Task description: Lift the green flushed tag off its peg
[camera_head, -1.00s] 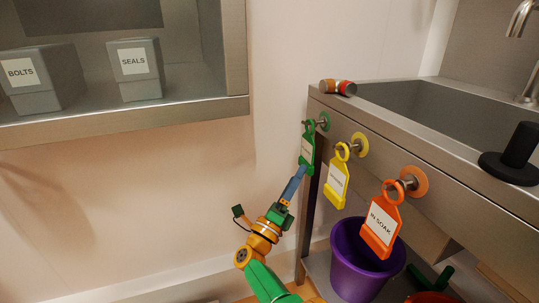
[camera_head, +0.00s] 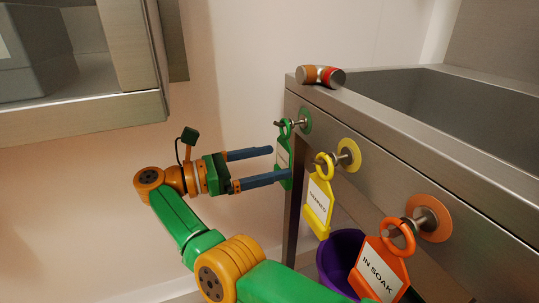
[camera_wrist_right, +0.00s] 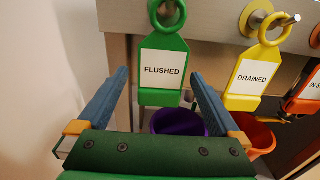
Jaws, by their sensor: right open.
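The green tag (camera_head: 284,158), with a white label reading FLUSHED in the right wrist view (camera_wrist_right: 163,70), hangs by its ring from the green-backed peg (camera_head: 303,121) on the steel sink front. My right gripper (camera_head: 279,163) is open. Its two blue fingers point at the tag from the left, one tip on either side of it. In the right wrist view the tag's label plate shows between the fingertips, with no clear contact. My left gripper is not in view.
A yellow tag (camera_head: 318,207) and an orange IN SOAK tag (camera_head: 379,266) hang on pegs to the right. A purple bucket (camera_head: 338,252) stands below. A pipe fitting (camera_head: 320,76) lies on the sink edge. A steel shelf (camera_head: 85,115) is upper left.

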